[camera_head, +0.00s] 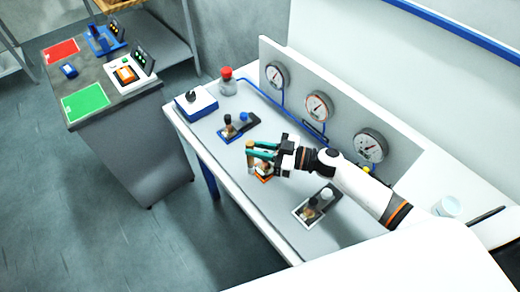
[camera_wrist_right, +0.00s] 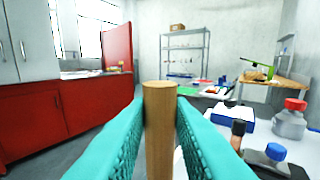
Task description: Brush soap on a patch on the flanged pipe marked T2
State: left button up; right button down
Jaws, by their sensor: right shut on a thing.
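My right gripper (camera_head: 262,156) is over the middle of the bench, its teal fingers shut on an upright wooden handle (camera_wrist_right: 160,130). The handle's lower end is hidden in the right wrist view. Below the gripper is a fitting on an orange-edged base (camera_head: 264,178), largely hidden by the fingers. Similar fittings stand on a blue-edged base (camera_head: 232,137) to its left and a white-edged base (camera_head: 300,218) to its right. I cannot read a T2 mark on any, nor tell which is the flanged pipe. My left gripper is not in view.
Pressure gauges (camera_head: 319,106) are on a grey panel behind. A red-capped bottle (camera_head: 227,85) and a blue-and-white box (camera_head: 197,106) stand at the bench's left end. A clear cup (camera_head: 447,206) is at the right. A separate table (camera_head: 75,80) holds red and green pads.

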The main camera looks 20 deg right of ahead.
jog(key=shift+s+a+r, duration=0.15)
jog(key=shift+a+r, duration=0.2)
jog(key=shift+r, duration=0.35)
jog(key=shift+s+a+r, duration=0.1)
jog(key=shift+a+r, duration=0.25)
jog(key=shift+r, duration=0.35)
jog(key=shift+s+a+r, duration=0.15)
jog(key=shift+a+r, duration=0.2)
jog(key=shift+r, duration=0.35)
